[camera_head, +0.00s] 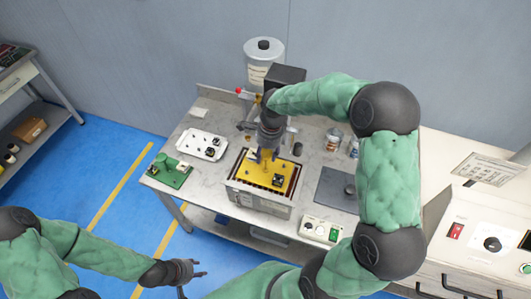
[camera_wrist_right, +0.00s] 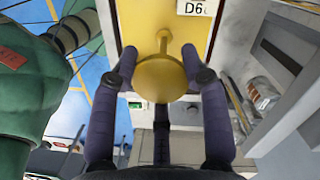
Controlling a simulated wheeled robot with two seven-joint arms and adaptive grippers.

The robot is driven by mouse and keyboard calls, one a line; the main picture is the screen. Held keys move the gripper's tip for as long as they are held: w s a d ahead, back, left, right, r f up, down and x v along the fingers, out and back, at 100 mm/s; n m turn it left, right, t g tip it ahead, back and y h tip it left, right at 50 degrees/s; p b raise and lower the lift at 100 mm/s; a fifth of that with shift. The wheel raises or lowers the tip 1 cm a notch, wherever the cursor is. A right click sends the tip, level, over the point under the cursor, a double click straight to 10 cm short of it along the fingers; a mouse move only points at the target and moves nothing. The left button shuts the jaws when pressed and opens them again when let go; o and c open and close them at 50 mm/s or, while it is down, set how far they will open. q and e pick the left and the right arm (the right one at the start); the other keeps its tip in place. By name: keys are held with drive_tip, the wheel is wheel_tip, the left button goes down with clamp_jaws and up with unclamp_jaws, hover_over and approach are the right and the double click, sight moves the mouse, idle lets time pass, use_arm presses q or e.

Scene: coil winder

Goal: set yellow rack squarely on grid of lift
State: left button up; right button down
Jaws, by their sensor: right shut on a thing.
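The yellow rack (camera_head: 258,176) is a flat yellow plate with small dark parts on it, lying over the dark slatted grid (camera_head: 237,186) of the lift, a grey box (camera_head: 258,206). Grid slats show along its sides; I cannot tell whether it rests on them. My right gripper (camera_head: 265,157) comes down from above onto the rack. My left gripper (camera_head: 204,268) is open and empty over the floor.
A white tray (camera_head: 193,145) and a green board (camera_head: 168,175) lie left of the lift. A dark plate (camera_head: 335,188), cans (camera_head: 333,139) and a button box (camera_head: 320,231) stand to its right. A black-topped machine (camera_head: 285,78) stands behind.

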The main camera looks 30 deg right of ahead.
drive_tip(key=shift+f+b, duration=0.65)
drive_tip(key=shift+f, duration=0.25)
drive_tip(key=c, duration=0.6)
unclamp_jaws()
drive_tip(key=shift+o, duration=0.2)
drive_tip(key=r, duration=0.4)
drive_tip(key=d+r, duration=0.1)
drive_tip(key=r, duration=0.7)
drive_tip(key=shift+s+d, duration=0.15)
drive_tip(key=shift+s, duration=0.05)
